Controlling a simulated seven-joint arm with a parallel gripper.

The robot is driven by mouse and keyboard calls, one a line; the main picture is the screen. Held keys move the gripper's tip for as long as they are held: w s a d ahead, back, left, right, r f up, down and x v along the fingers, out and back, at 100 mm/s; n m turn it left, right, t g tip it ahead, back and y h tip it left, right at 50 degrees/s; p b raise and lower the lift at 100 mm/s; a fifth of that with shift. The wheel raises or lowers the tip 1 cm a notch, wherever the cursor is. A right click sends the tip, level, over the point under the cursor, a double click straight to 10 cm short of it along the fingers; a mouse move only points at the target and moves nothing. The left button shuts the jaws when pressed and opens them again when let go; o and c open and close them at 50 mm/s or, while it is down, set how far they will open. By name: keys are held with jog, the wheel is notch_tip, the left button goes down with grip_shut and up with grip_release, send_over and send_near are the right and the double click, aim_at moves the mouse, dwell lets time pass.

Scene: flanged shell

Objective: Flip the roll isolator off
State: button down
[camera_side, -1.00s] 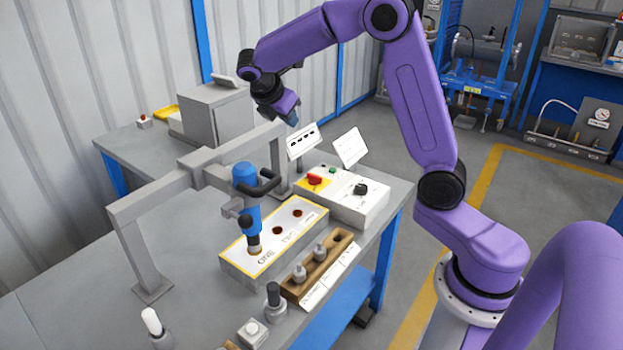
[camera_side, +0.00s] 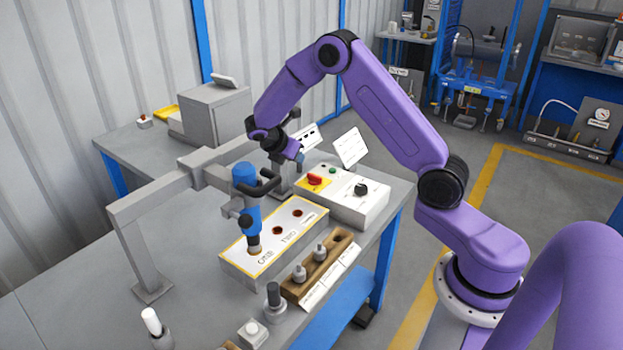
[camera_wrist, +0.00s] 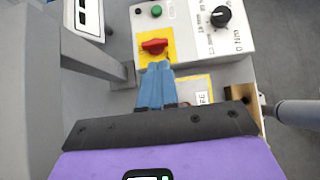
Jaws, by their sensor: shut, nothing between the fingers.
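The control box (camera_side: 369,214) is light grey and stands on the bench near its right edge. On it is a red rotary isolator knob (camera_side: 315,179) on a yellow plate. In the wrist view the red knob (camera_wrist: 154,46) lies with its handle roughly crosswise in the picture, on its yellow plate (camera_wrist: 172,35). My gripper (camera_side: 300,158) is just behind and left of the box in the side view. In the wrist view its blue fingers (camera_wrist: 158,66) are together and empty, with their tips just below the knob. I cannot tell whether they touch it.
A black dial (camera_side: 361,189) and a green button (camera_wrist: 154,11) share the box. A blue tool (camera_side: 246,195) hangs from a grey frame (camera_side: 150,200) over a block marked ONE and TWO (camera_side: 300,235). A wooden rack (camera_side: 325,262) stands in front.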

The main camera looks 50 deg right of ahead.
aim_at(317, 182)
jog(key=shift+f, duration=2)
jog(key=x, duration=1)
